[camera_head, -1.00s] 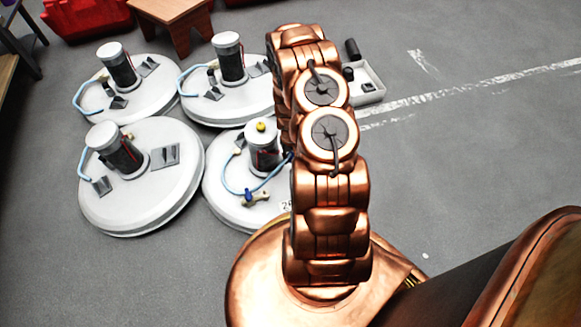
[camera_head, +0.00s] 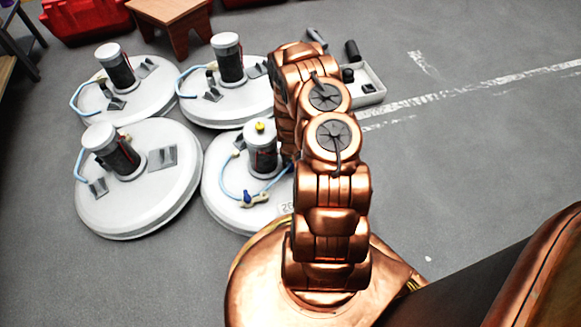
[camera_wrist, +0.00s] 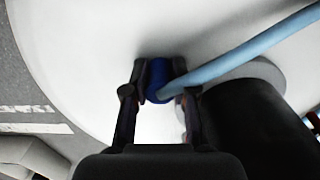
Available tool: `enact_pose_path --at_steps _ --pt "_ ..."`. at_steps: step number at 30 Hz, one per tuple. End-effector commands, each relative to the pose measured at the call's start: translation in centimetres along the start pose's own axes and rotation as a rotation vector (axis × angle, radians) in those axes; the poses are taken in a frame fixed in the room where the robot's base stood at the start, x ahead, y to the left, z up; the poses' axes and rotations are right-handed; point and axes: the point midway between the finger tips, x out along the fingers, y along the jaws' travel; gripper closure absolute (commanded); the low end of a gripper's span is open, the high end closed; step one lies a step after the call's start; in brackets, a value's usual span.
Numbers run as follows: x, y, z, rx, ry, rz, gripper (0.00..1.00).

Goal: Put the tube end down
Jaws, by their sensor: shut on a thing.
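In the wrist view my gripper (camera_wrist: 160,78) is shut on a blue tube end (camera_wrist: 157,82), with one dark finger on each side of it. A light blue tube (camera_wrist: 235,62) runs from it to the upper right. The white tank lid (camera_wrist: 90,45) lies behind the held end; I cannot tell whether they touch. In the head view the near right tank (camera_head: 222,207) carries a light blue tube (camera_head: 225,178) and a blue fitting (camera_head: 252,199) on its lid. My arm hides my gripper and the held end there.
Three similar tanks stand close by: near left (camera_head: 103,212), far left (camera_head: 143,98) and far middle (camera_head: 203,112). A grey tray (camera_head: 372,83) with dark items lies behind my arm. A wooden stool (camera_head: 172,14) and red case (camera_head: 85,18) stand at the back. The floor at right is clear.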

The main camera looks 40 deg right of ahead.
Motion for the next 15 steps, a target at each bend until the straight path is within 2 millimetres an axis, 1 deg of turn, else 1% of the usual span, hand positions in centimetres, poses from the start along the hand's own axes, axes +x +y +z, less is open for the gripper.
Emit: enact_pose_path --at_steps 1,8,15 --pt "0.18 -0.01 0.01 0.000 0.000 0.000 0.73" --pt "0.09 -0.01 0.01 0.000 0.000 0.000 0.49" --pt "0.09 -0.01 0.01 0.000 0.000 0.000 0.48"
